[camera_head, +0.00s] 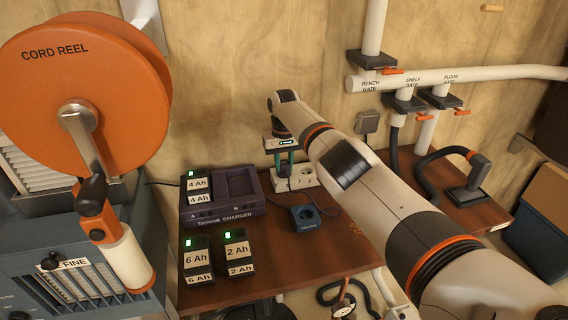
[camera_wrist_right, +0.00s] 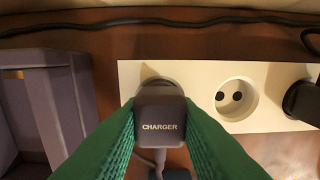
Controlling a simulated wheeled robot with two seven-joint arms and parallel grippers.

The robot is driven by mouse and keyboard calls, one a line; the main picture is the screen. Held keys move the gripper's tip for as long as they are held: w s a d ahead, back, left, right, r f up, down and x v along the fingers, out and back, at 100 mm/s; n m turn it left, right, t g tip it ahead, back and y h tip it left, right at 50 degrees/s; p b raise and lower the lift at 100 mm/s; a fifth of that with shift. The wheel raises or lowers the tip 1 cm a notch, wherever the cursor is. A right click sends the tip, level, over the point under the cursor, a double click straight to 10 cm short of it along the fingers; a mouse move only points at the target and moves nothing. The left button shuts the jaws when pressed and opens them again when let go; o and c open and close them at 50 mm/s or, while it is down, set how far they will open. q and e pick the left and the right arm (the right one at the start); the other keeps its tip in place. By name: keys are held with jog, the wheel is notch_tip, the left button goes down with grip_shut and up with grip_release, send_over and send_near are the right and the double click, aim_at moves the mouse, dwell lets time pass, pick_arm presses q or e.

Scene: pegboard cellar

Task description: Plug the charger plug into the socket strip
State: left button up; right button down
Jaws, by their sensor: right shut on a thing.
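The charger plug (camera_wrist_right: 160,122) is a dark block marked CHARGER, held between the green finger pads of my right gripper (camera_wrist_right: 160,135). In the head view, my right gripper (camera_head: 284,163) points down over the left end of the white socket strip (camera_head: 304,182). The strip also shows in the wrist view (camera_wrist_right: 207,75). The plug is over its left socket, whose rim shows just behind it. The pins are hidden, so I cannot tell whether they are in. The middle socket (camera_wrist_right: 236,98) is empty. A black plug (camera_wrist_right: 303,101) sits at the right socket. My left gripper is not in view.
The purple charger base (camera_head: 225,205) stands left of the strip, with a battery on it. Two batteries stand in front. A dark blue block (camera_head: 305,218) lies near the strip. A cord reel (camera_head: 85,85) is at the left. A black cable (camera_wrist_right: 160,22) runs behind the strip.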

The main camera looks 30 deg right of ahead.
jog(key=shift+f+b, duration=0.35)
jog(key=shift+f, duration=0.15)
dwell(1.1)
dwell(0.4)
jog(key=c, duration=0.6)
grip_release()
jog(key=shift+r, duration=0.1)
jog(key=shift+r, duration=0.1)
jog(key=shift+r+p, duration=3.45)
jog(key=shift+p, duration=0.05)
